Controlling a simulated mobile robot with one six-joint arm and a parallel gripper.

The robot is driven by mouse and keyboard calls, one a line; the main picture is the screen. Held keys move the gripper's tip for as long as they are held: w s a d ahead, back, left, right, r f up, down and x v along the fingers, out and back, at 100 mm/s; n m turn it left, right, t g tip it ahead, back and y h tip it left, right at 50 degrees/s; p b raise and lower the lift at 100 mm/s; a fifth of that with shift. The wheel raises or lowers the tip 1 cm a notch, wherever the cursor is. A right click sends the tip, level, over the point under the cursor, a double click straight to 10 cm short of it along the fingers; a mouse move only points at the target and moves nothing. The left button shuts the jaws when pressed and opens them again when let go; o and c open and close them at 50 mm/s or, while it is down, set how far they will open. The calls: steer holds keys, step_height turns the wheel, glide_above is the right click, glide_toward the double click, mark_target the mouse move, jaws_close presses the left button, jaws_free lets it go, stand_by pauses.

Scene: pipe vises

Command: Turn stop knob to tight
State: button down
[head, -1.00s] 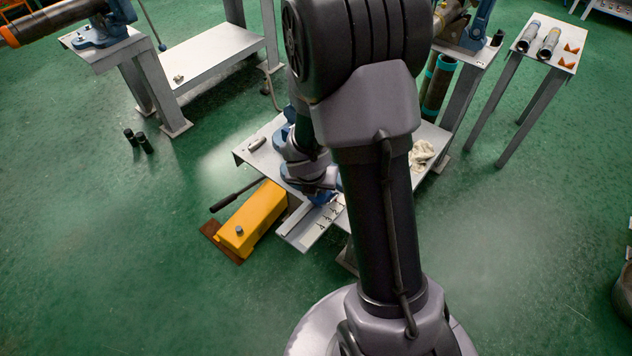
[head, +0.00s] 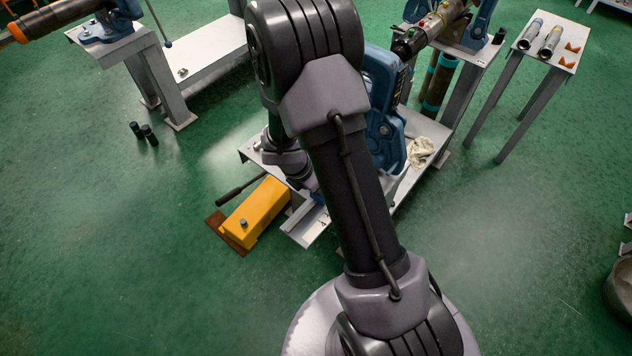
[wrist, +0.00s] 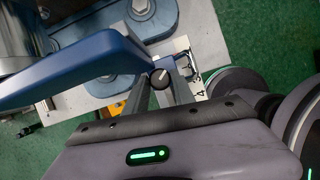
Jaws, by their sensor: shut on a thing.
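In the wrist view a small round black stop knob (wrist: 160,78) with a pale pointer line stands between the fingertips of my gripper (wrist: 161,84). The gripper is shut on the knob. A long blue vise part (wrist: 75,68) reaches to just left of the knob. A pale plate with dark marks (wrist: 186,60) lies just right of it. In the head view the blue vise (head: 384,105) stands on the grey bench (head: 413,123). My arm hides the knob and the gripper there. I cannot read any label beside the knob.
A yellow box (head: 258,212) with a dark lever sits on the floor left of the bench. A white cloth (head: 421,150) lies on the bench.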

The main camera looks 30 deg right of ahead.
stand_by(0.4)
steer(key=c, duration=1.1)
jaws_free()
steer(key=shift+o, duration=0.2)
steer(key=p+v, duration=0.8)
steer(key=v, duration=0.9)
steer(key=shift+a, duration=0.25)
steer(key=shift+r, duration=0.1)
